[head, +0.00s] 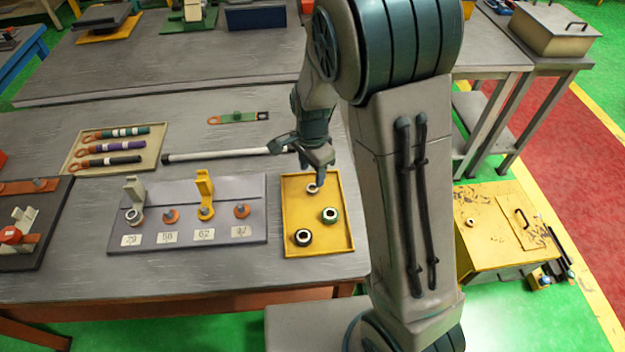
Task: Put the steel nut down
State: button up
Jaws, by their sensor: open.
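A yellow tray (290,205) lies on the grey workbench and holds three dark-rimmed nuts. One nut (312,188) is near the tray's back edge, another (329,215) is at the middle right, and a third (303,237) is at the front left. My gripper (317,178) is open and points down over the back nut. Its fingers are close to that nut and partly cover it. I cannot tell whether they touch it.
A grey board (190,245) with numbered labels, terminals and two upright lugs stands left of the tray. A pale rod (215,155) lies behind it. A beige tray (78,165) with several dark handled tools is farther left. Bare bench lies in front of the board.

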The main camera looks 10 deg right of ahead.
jog(key=s+d+r+n+t, duration=0.1)
jog(key=s+d+r+n, duration=0.15)
jog(key=r, duration=0.45)
jog(key=s+d+r+n, duration=0.2)
jog(key=s+r+n, duration=0.15)
jog(key=r, duration=0.35)
jog(key=s+d+r+n+t, duration=0.2)
jog(key=s+d+n, duration=0.3)
jog(key=s, duration=0.6)
jog(key=shift+s+r+n, duration=0.3)
jog(key=shift+r+n, duration=0.3)
